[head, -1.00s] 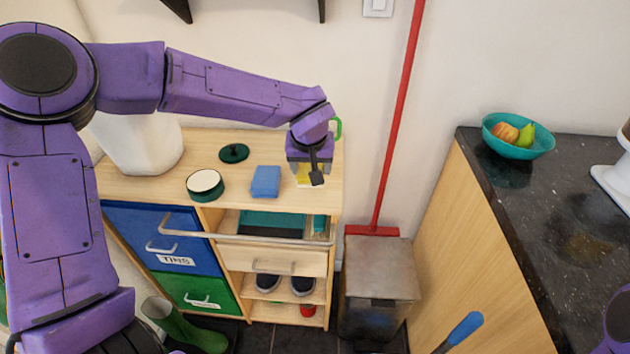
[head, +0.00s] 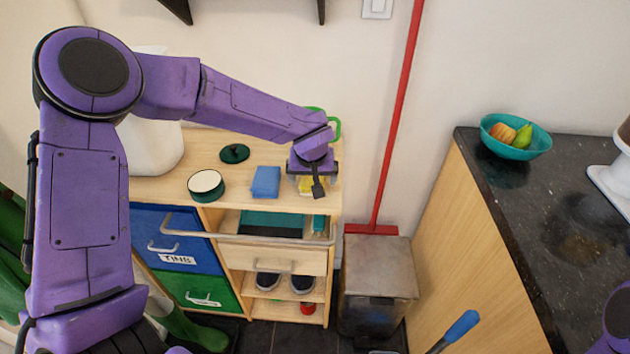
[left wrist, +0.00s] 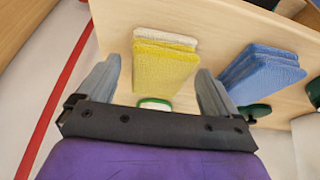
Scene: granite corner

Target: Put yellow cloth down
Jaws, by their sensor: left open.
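The yellow cloth (left wrist: 165,68) is folded, with a white folded layer (left wrist: 165,36) at its far end, on the pale wooden cabinet top. In the head view only a bit of the yellow cloth (head: 306,186) shows, partly hidden by my left gripper (head: 317,182). My left gripper is open in the left wrist view (left wrist: 158,70), one finger on each side of the cloth, with gaps between fingers and cloth. A folded blue cloth (head: 265,181) lies to the left of it in the head view. My right gripper is not in view.
The cabinet top (head: 215,205) also bears a green-rimmed tin (head: 206,184), a dark green lid (head: 234,153) and a white container (head: 150,150). A green ring-like thing (head: 334,128) is behind my gripper. A red pole (head: 393,125) leans on the wall to the right.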

